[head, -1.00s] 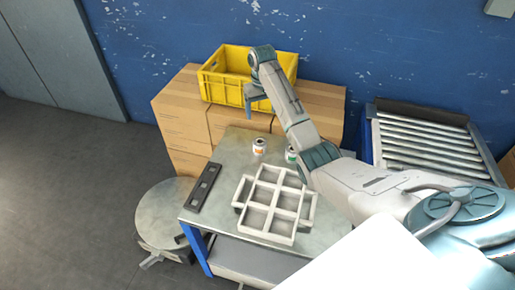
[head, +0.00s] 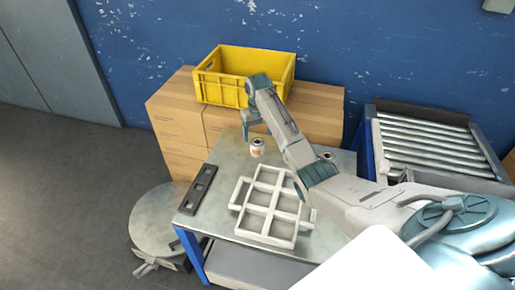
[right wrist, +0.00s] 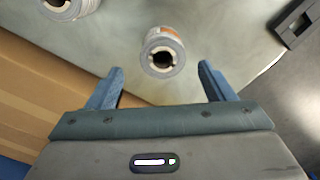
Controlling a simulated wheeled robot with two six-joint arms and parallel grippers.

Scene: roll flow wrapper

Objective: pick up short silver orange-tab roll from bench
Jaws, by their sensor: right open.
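The short silver roll with an orange mark (head: 257,147) stands upright on the bench (head: 228,152), near its back edge. In the right wrist view the same roll (right wrist: 163,52) shows its hollow end, with orange on its side. My right gripper (head: 252,128) is open and empty, just above and beside the roll in the head view. In the right wrist view the roll lies ahead, between the lines of the two blue fingers (right wrist: 161,80), apart from both. My left gripper is not in view.
Another roll (right wrist: 70,6) stands to the left in the right wrist view. A pale divided tray (head: 243,228) and a black slotted holder (head: 197,190) lie on the bench. Cardboard boxes (head: 176,127) with a yellow crate (head: 222,88) stand behind. A roller conveyor (head: 425,140) is at right.

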